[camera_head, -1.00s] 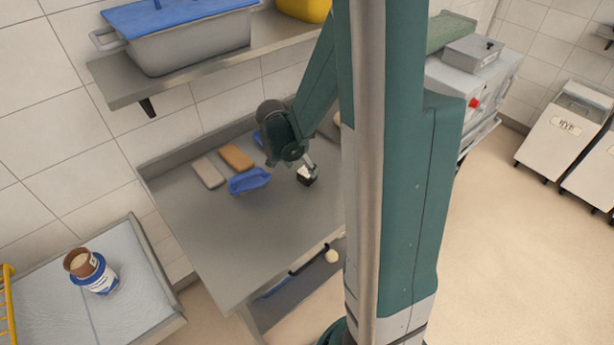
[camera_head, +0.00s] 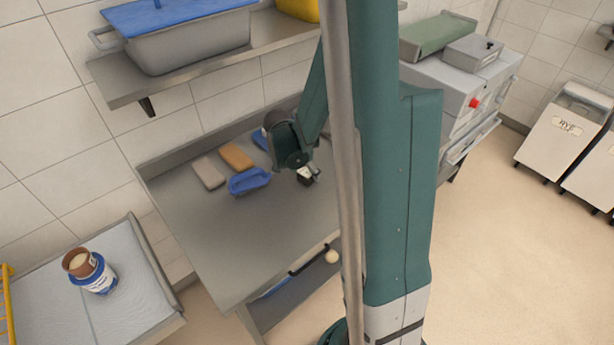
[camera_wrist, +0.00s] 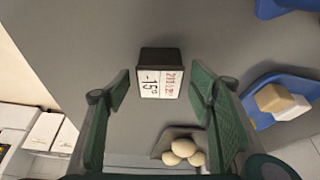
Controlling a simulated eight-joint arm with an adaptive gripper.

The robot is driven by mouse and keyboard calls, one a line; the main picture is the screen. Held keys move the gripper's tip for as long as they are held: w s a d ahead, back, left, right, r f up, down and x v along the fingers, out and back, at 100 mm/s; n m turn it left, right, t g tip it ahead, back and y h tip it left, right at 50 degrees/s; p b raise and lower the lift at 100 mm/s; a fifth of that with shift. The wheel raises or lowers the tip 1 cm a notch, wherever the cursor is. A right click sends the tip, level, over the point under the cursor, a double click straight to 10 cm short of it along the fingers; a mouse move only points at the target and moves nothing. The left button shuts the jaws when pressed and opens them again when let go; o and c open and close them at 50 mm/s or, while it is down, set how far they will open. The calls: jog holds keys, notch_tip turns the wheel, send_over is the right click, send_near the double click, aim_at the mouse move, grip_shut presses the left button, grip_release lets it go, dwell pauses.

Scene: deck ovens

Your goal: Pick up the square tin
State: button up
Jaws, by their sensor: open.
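A small dark square-topped block (camera_wrist: 160,56) with a white printed face stands on the grey worktop. It is the likeliest square tin, though I cannot tell its kind for sure. It also shows in the head view (camera_head: 304,180), just under my gripper. In the wrist view my gripper (camera_wrist: 160,88) is open, one finger on each side of the block, with visible gaps between. In the head view my gripper (camera_head: 307,171) is low over the worktop and partly hides the block.
The grey worktop (camera_head: 225,235) holds a blue tray (camera_head: 248,181), a beige slab (camera_head: 209,173) and an orange slab (camera_head: 236,157) left of my gripper. In the wrist view, a grey tray (camera_wrist: 160,150) with round pale pieces lies near the fingers. A shelf (camera_head: 125,90) overhangs behind.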

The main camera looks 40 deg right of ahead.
jog(key=shift+d+f, duration=0.2)
jog(key=shift+f, duration=0.35)
jog(key=shift+c, duration=0.7)
jog(key=c, duration=1)
